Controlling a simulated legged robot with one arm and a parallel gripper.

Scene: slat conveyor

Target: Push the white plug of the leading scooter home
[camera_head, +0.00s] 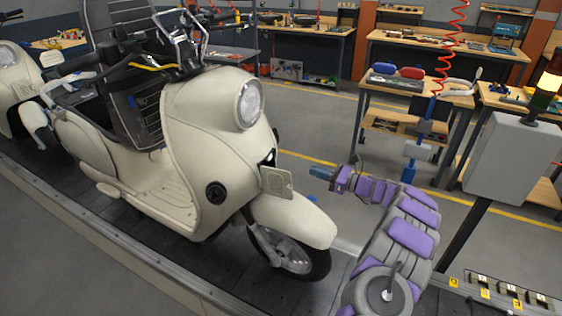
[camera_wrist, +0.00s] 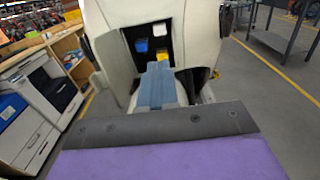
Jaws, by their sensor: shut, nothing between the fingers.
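The leading scooter (camera_head: 185,130) is cream and stands upright on the dark conveyor, facing right. A small flap (camera_head: 277,182) on its front is open. In the wrist view this flap (camera_wrist: 117,67) stands to the left of a dark opening in the cream panel. Inside the opening the white plug (camera_wrist: 159,29) is at the top, with a blue plug (camera_wrist: 141,45) to its lower left and yellow parts below. My gripper (camera_head: 318,172) is shut and empty, apart from the scooter, right of the flap. In the wrist view its blue-grey fingers (camera_wrist: 157,82) point at the opening, below the white plug, and partly hide the yellow parts.
A second cream scooter (camera_head: 12,90) stands behind at the left. A grey control box (camera_head: 512,155) on a post stands right of my arm. Workbenches (camera_head: 415,95) line the back.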

